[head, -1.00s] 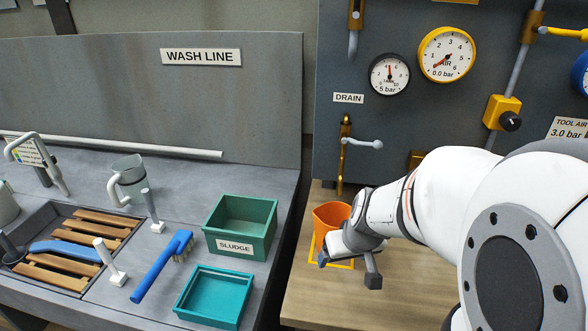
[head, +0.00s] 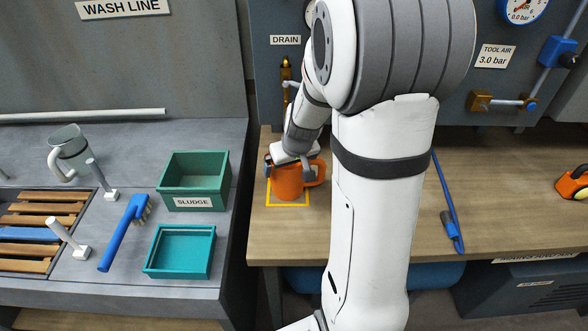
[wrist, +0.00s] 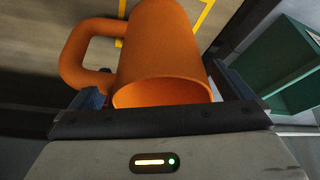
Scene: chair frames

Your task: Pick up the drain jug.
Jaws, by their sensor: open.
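The drain jug is the orange jug (head: 288,183) with a side handle (head: 317,172). It stands upright on the wooden bench inside a yellow square outline (head: 270,204), below the DRAIN label (head: 285,40). My gripper (head: 290,167) is over the top of the jug, with one finger at each side of it. In the wrist view the jug (wrist: 165,45) lies between the spread fingers of my gripper (wrist: 160,95), its open mouth close to the palm and its handle to the left. I cannot tell whether either finger touches it.
A green SLUDGE bin (head: 195,180) and a teal tray (head: 180,250) stand on the grey wash counter to the left. Behind the jug is a brass drain pipe (head: 286,72). A blue tool (head: 452,230) lies on the bench to the right. Bench between is partly hidden by my arm.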

